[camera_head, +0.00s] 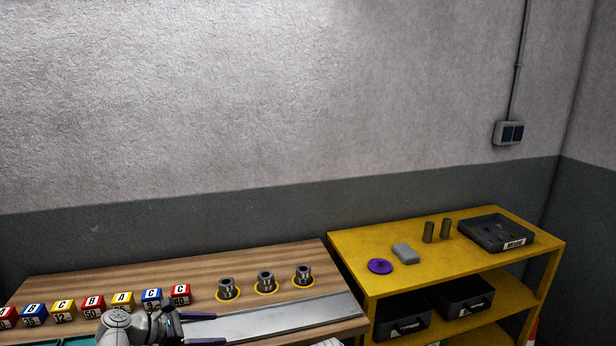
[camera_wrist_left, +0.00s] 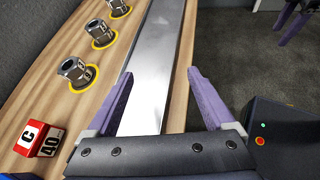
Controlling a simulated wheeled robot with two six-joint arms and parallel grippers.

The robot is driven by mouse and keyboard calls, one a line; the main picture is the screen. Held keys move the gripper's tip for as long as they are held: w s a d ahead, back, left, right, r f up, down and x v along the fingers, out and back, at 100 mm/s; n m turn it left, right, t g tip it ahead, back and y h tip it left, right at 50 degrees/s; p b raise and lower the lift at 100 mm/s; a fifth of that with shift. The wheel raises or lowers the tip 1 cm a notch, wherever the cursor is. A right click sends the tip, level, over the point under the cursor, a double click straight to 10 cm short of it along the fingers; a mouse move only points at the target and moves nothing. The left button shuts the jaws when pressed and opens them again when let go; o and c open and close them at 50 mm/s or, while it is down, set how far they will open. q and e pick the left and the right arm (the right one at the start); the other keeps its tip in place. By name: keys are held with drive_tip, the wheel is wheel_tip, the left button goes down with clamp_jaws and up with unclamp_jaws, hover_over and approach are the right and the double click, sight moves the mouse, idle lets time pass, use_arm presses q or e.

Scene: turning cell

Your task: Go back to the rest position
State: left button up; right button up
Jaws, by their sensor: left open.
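My left gripper (camera_head: 196,328) is low in the head view, over the left end of a flat metal strip on the wooden bench. In the left wrist view its two purple fingers (camera_wrist_left: 160,92) are wide apart with nothing between them but the metal strip (camera_wrist_left: 158,50) behind. Three metal cylindrical parts stand on yellow rings on the bench; the nearest in the wrist view (camera_wrist_left: 76,72) is left of the fingers. In the head view the middle one (camera_head: 265,281) stands behind the strip. My right gripper is not seen in the head view.
Several lettered cubes (camera_head: 122,301) line the wooden bench (camera_head: 290,254) at left. A yellow shelf (camera_head: 345,245) at right bears a purple disc (camera_head: 380,266), a grey block (camera_head: 405,253), two dark cylinders (camera_head: 428,232) and a dark tray (camera_head: 530,237). The grey wall stands behind.

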use_arm(q)
drive_tip(key=s+d+f+m+g+y+p, duration=0.1)
drive_tip(key=s+d+f+m+g+y, duration=0.2)
drive_tip(key=s+d+m, duration=0.5)
drive_tip(key=s+d+f+m+g+y, duration=0.4)
drive_tip(key=s+d+f+m+y, duration=0.2)
drive_tip(key=m, duration=1.3)
drive_tip(key=shift+s+d+f+y+p, duration=0.25)
drive_tip(key=shift+s+d+y+p, duration=0.15)
drive_tip(key=shift+s+d+y, duration=1.35)
drive_tip(key=shift+w+d+h, duration=0.4)
drive_tip(key=shift+h, duration=0.05)
